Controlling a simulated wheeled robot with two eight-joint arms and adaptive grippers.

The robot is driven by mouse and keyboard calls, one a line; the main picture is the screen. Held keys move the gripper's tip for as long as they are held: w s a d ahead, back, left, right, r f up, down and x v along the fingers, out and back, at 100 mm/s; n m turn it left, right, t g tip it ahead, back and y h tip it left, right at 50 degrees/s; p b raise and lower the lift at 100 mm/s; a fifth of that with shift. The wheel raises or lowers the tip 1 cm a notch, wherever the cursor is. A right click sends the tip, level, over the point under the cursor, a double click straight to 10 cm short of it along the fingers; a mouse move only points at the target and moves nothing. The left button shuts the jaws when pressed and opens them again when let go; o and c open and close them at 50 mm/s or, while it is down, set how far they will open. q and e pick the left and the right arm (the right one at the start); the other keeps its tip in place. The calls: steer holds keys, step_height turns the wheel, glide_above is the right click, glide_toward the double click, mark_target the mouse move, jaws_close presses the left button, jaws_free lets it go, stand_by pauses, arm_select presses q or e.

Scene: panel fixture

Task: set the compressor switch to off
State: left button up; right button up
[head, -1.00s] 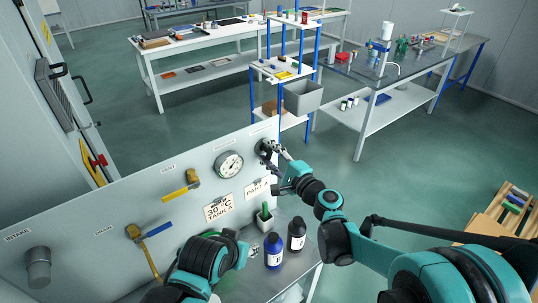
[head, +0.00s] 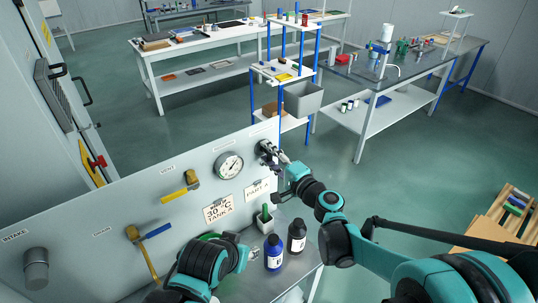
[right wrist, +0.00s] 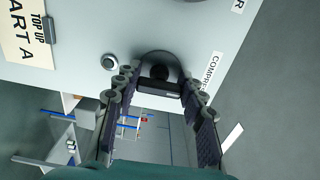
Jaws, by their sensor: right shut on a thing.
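The compressor switch (right wrist: 158,72) is a dark knob on a round base, set in the pale panel (right wrist: 195,40). It shows in the right wrist view beside a label whose visible letters read "COMPR". In the head view it is at the panel's upper right end, largely hidden by my right gripper (head: 273,153). My right gripper (right wrist: 160,98) is shut on the switch knob, with a finger on each side of it. The switch's setting cannot be read. Of my left arm, only links show at the bottom of the head view; its gripper is not visible.
The panel also carries a round gauge (head: 229,165), a yellow-handled valve (head: 181,187), a blue-handled valve (head: 150,234) and a grey knob (head: 37,267).

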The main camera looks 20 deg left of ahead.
steer(key=o, duration=1.2)
steer(key=v, duration=1.2)
